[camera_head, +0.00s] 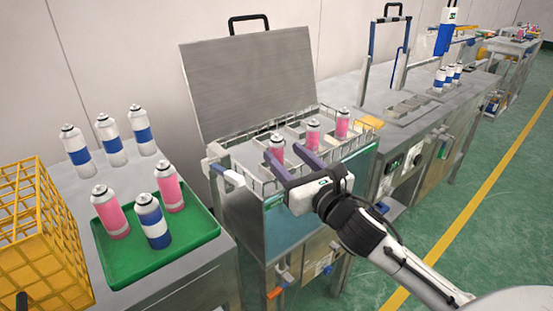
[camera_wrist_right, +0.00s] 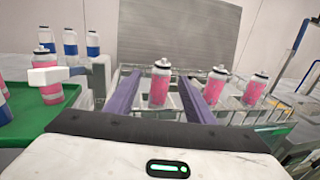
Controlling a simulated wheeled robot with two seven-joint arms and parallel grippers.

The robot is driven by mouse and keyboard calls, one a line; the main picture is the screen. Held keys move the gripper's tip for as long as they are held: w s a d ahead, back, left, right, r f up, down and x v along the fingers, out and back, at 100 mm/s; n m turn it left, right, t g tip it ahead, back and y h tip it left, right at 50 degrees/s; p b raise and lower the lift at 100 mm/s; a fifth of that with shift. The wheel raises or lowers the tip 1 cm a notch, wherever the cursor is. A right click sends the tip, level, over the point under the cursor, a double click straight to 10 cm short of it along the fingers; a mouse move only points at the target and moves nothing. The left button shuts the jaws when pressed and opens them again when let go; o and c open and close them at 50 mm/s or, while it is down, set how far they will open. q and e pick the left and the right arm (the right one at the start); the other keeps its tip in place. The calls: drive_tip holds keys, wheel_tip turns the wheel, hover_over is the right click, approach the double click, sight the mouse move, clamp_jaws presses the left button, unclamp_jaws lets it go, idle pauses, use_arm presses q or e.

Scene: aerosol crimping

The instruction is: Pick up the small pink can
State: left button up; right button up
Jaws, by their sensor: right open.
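My right gripper (camera_head: 283,153) is open, its two purple fingers reaching over the wire basket. A pink can (camera_head: 277,146) with a white top stands upright in the basket between the fingers. In the right wrist view this can (camera_wrist_right: 159,88) shows between the fingers, with gaps on both sides. Two more pink cans, a middle one (camera_head: 313,133) and a right one (camera_head: 342,122), stand in the basket to the right. Two pink cans, a front one (camera_head: 112,217) and a back one (camera_head: 169,190), stand on the green tray. My left gripper is not in view.
The wire basket (camera_head: 262,188) sits in a metal tank with its lid (camera_head: 250,85) raised behind. The green tray (camera_head: 150,267) also holds a blue-and-white can (camera_head: 152,222); several more stand behind it. A yellow crate (camera_head: 38,225) stands at left.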

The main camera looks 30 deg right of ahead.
sight(280, 147)
drive_tip(key=w, duration=0.5)
drive_tip(key=shift+w+d+r+p, duration=0.1)
drive_tip(key=shift+d+r+p, duration=0.05)
drive_tip(key=shift+d+p, duration=0.2)
drive_tip(key=c, duration=1.2)
